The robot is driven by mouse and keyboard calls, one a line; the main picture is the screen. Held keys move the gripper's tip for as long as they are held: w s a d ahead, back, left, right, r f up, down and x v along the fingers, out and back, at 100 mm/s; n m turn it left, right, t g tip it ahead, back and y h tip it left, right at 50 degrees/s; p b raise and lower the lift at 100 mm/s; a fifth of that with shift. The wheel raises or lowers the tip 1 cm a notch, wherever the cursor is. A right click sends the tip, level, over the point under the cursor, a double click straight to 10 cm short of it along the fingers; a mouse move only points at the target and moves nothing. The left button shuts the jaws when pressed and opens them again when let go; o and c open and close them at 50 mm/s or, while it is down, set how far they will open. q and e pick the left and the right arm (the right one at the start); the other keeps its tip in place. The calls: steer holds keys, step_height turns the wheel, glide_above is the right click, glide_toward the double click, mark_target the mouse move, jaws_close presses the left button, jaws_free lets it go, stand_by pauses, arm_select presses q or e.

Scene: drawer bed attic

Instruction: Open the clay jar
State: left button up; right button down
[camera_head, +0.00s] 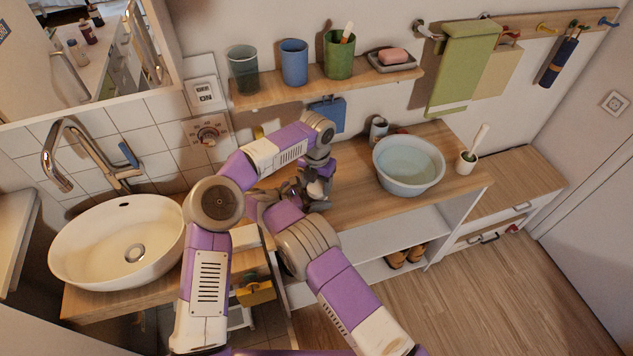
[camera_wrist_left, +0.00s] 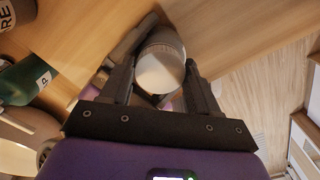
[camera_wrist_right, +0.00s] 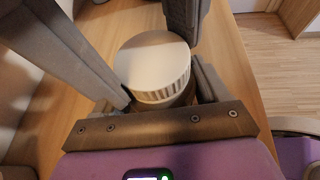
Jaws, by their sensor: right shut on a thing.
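The clay jar's pale ribbed lid (camera_wrist_right: 155,62) shows in the right wrist view, with a strip of the brown jar body (camera_wrist_right: 180,98) below it. The lid also shows from above in the left wrist view (camera_wrist_left: 160,65). My right gripper (camera_wrist_right: 160,100) is shut on the jar body, low under the lid. My left gripper (camera_wrist_left: 160,75) has its fingers on either side of the lid; they look open, and I cannot tell whether one touches it. In the head view both grippers meet over the counter (camera_head: 350,195), and my arms hide the jar.
A white sink (camera_head: 90,240) stands to the left. A blue basin of water (camera_head: 408,165) and a white cup with a brush (camera_head: 466,162) stand to the right. A shelf (camera_head: 270,93) with cups hangs behind. The counter right of the grippers is clear up to the basin.

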arm_select(q)
steer(key=c, duration=0.7)
steer(key=shift+n, duration=1.7)
steer(key=o, duration=1.2)
steer(key=shift+c, duration=0.2)
steer(key=shift+a, duration=0.15)
steer(key=shift+w+a, duration=0.1)
steer(key=shift+r, duration=0.1)
